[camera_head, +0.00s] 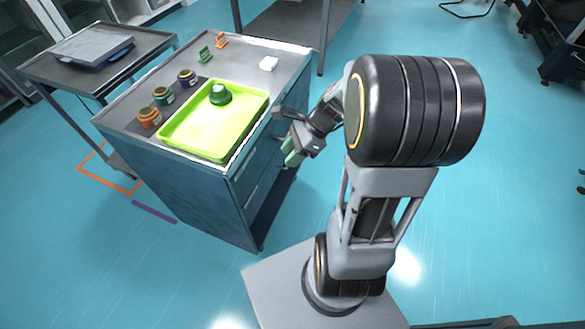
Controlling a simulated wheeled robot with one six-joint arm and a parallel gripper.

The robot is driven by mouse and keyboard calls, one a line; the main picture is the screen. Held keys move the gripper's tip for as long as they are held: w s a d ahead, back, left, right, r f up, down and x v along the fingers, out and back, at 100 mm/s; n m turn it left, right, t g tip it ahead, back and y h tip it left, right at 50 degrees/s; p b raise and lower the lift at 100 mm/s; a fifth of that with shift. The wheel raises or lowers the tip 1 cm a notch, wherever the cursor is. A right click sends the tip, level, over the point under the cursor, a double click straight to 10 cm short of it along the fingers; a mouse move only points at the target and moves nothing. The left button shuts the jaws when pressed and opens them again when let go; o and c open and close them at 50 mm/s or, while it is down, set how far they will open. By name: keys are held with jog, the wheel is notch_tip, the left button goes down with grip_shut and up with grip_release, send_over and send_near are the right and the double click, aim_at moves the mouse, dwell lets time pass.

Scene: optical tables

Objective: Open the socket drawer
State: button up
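A blue-grey drawer cabinet (190,190) stands left of my arm. Its drawer fronts (262,178) are on the side facing right, with light bar handles (251,194). The drawers I can see look shut, and no label shows which one is the socket drawer. My gripper (289,140) is beside that face, near the upper drawers, with greenish pads showing at its end. It covers part of the drawer fronts. I cannot tell whether it touches a handle or how far its fingers are apart.
A lime-green tray (188,141) with a dark green jar (220,94) sits on the cabinet top. A side table (80,78) stands left. Floor to the right is clear.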

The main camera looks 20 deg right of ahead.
jog(key=w+d+f+m+t+y+b, duration=0.1)
jog(key=w+d+f+m+t+b, duration=0.15)
jog(key=d+f+m+t, duration=0.35)
jog(key=w+d+f+m+t+y+b, duration=0.15)
jog(key=d+f+m+b, duration=0.3)
jog(key=f+m, duration=0.45)
jog(key=w+d+f+m+t+y+b, duration=0.1)
jog(key=w+d+f+m+t+b, duration=0.15)
jog(key=d+f+m, duration=0.55)
jog(key=w+a+b, duration=0.1)
jog(key=w+a, duration=0.2)
jog(key=w+a+m+b, duration=0.1)
jog(key=w+a, duration=0.2)
jog(key=a, duration=0.1)
jog(key=w+a+f+m+t+b, duration=0.1)
jog(key=w+a+b, duration=0.1)
jog(key=w+a, duration=0.1)
jog(key=shift+w+a+h, duration=0.15)
jog(key=shift+a+h, duration=0.1)
jog(key=shift+a, duration=0.35)
grip_shut()
